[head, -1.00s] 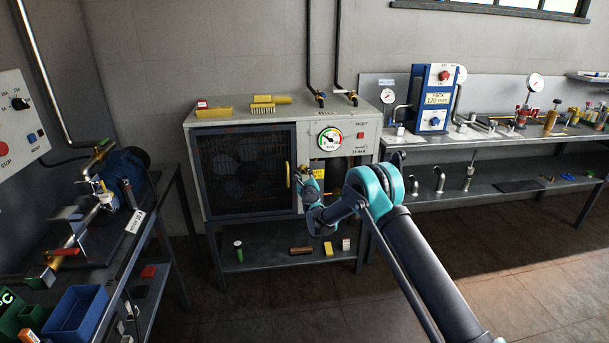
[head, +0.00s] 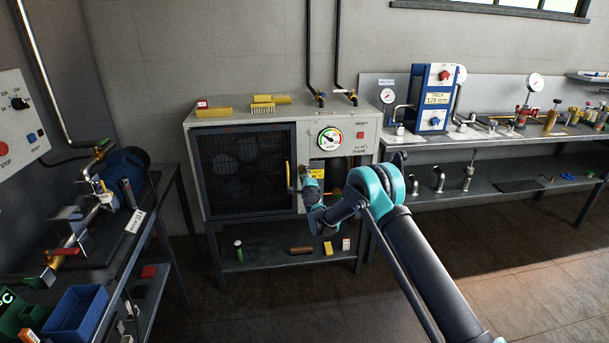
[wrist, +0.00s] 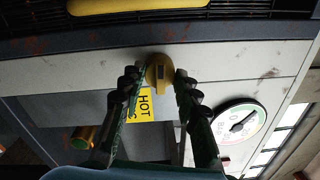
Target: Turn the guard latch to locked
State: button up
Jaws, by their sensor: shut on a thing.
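The guard latch (wrist: 160,72) is a small yellow knob with a raised bar, on the pale cabinet front beside the mesh guard (head: 240,170). In the wrist view my gripper (wrist: 158,78) has one ribbed finger on each side of the knob and is shut on it. The bar runs roughly up and down in that picture. In the head view my gripper (head: 306,181) is at the cabinet just right of the guard's yellow handle (head: 288,175), and my wrist hides the latch there. I cannot read any lock marking.
A yellow HOT label (wrist: 143,105) and a round gauge (wrist: 240,122) are close to my fingers. The yellow handle also shows at the wrist view's top edge (wrist: 135,5). Brushes (head: 265,103) lie on the cabinet top.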

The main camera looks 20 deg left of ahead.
jog(key=shift+n, duration=0.4)
jog(key=o, duration=1.1)
jog(key=shift+o, duration=0.2)
jog(key=shift+s, duration=0.1)
jog(key=v, duration=1.1)
jog(key=shift+s+d, duration=0.25)
jog(key=shift+s, duration=0.1)
